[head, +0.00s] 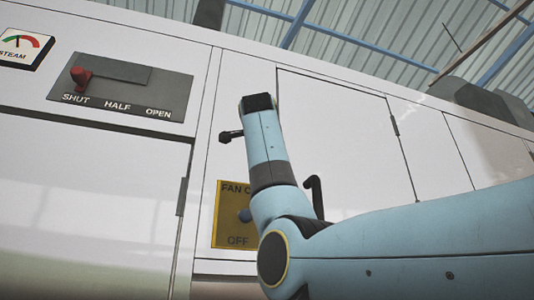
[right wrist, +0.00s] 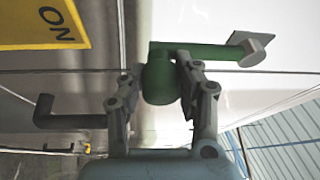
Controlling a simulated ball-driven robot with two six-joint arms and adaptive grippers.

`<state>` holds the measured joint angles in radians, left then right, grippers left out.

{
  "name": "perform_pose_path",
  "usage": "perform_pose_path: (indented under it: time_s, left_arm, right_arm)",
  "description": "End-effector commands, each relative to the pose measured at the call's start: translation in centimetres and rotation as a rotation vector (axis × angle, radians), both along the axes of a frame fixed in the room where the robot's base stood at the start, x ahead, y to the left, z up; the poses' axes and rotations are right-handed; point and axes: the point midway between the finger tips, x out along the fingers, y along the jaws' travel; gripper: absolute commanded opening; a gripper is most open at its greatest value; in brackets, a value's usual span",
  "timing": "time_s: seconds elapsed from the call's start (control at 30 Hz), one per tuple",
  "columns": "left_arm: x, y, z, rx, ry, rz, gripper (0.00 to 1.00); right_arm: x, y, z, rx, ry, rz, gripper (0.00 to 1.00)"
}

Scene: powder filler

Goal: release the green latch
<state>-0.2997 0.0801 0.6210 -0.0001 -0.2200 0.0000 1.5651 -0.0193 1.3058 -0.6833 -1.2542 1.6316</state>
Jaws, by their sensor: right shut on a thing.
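The green latch (right wrist: 210,52) shows in the right wrist view as a green bar with a rounded green grip at one end. A grey catch piece (right wrist: 253,50) is at its other end, against the white panel. My right gripper (right wrist: 158,76) is shut on the rounded grip, one finger on each side. In the head view my blue right arm reaches in from the right, up to the cabinet front. The latch and the fingers cannot be made out there. My left gripper is in neither view.
A yellow fan switch plate (head: 228,235) is partly behind my right arm. A dark hooked handle (head: 316,193) sits beside the arm, and a dark bent handle (right wrist: 68,117) is left of the gripper.

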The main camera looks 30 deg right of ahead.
Motion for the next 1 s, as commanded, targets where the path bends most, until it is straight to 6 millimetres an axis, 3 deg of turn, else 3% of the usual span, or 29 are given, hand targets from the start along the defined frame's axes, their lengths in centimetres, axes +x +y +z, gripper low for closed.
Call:
perform_pose_path:
  time_s: [0.2,0.23,0.4,0.77,1.0]
  left_arm:
    - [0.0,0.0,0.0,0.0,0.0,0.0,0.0]
    - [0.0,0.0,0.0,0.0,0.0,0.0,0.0]
    - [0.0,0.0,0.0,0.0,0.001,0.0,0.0]
    - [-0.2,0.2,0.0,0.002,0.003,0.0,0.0]
    - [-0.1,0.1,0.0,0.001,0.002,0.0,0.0]
  right_arm:
    - [0.0,0.1,-0.1,0.001,0.001,0.002,0.0]
    - [0.0,0.1,-0.1,0.002,0.001,0.002,0.35]
    - [0.0,0.1,-0.1,0.001,0.001,0.002,0.56]
    - [-0.6,0.5,-0.1,-0.001,0.0,0.002,0.56]
    - [-4.4,3.4,-0.6,0.001,-0.003,0.005,0.56]
